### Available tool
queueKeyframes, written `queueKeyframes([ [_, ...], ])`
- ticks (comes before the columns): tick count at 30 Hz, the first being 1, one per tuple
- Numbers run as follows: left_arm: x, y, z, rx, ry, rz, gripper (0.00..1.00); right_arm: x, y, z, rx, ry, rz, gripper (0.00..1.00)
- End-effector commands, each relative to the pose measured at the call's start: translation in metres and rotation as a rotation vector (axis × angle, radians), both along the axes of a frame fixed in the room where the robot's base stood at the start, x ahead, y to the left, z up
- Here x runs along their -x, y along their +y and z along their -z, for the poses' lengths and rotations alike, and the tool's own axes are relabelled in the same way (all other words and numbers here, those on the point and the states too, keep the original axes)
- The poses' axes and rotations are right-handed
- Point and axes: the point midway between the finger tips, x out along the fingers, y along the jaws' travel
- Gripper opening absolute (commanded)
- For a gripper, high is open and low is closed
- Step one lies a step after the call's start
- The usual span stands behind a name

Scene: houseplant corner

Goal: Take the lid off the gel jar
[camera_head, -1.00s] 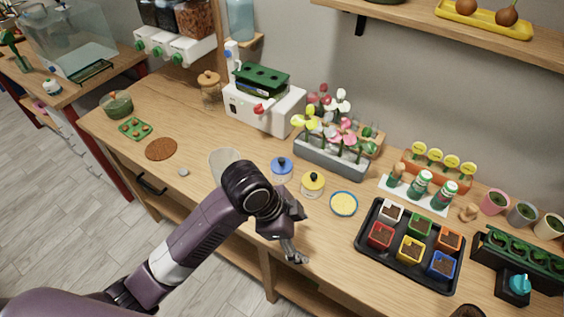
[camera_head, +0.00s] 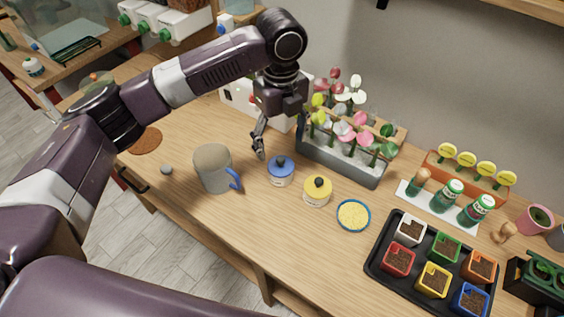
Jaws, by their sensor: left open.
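Two small lidded jars stand side by side in the middle of the bench. One jar (camera_head: 279,179) has a blue lid (camera_head: 281,164) with a dark knob. The other jar (camera_head: 316,198) has a yellow lid (camera_head: 318,185) with a dark knob. Both lids sit on their jars; I cannot tell from the labels which holds gel. My left gripper (camera_head: 259,151) is open, fingers pointing down, just behind and left of the blue-lidded jar and apart from it. My right gripper is not in view.
A grey mug (camera_head: 212,168) with a blue handle stands left of the jars. A blue-rimmed dish of yellow grains (camera_head: 353,216) and a black tray of pots (camera_head: 383,257) are to the right. A flower planter (camera_head: 341,164) stands behind. The front bench strip is clear.

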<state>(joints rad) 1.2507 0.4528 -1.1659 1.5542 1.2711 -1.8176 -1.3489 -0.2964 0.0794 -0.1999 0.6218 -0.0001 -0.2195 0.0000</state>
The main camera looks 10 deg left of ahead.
Motion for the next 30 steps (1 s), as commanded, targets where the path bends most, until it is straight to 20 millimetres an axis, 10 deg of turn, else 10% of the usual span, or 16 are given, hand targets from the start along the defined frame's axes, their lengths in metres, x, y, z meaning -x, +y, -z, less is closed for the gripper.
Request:
queueKeyframes([
  [23, -0.001, 0.001, 0.069, 0.001, -0.002, -0.001, 0.71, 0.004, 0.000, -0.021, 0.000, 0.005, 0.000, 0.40],
  [30, -0.001, 0.001, 0.069, 0.001, -0.002, -0.001, 0.46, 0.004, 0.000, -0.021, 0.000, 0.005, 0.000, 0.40],
])
